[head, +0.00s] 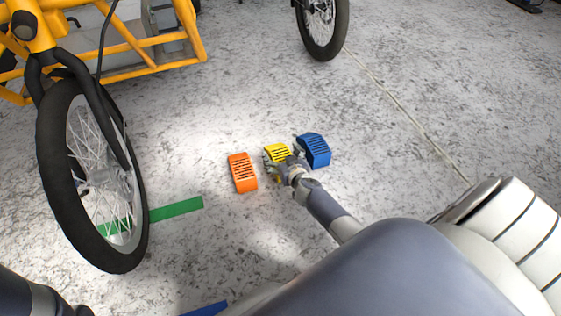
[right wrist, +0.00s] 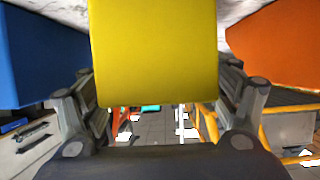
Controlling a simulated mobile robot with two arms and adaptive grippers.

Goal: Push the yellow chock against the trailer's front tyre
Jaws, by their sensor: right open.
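The yellow chock (head: 278,151) lies on the floor between the orange chock (head: 242,172) and the blue chock (head: 314,150). My right gripper (head: 279,166) is open at its near side. In the right wrist view the yellow chock (right wrist: 153,50) fills the space between the open fingers (right wrist: 158,80); I cannot tell whether they touch it. The front tyre (head: 50,185) of the yellow-framed vehicle stands upright at the left, apart from the chocks. My left gripper is out of view.
The orange chock (right wrist: 275,50) and blue chock (right wrist: 40,50) flank my right fingers closely. A green floor strip (head: 176,210) lies between the front tyre and the chocks. Another wheel (head: 340,35) stands at the top.

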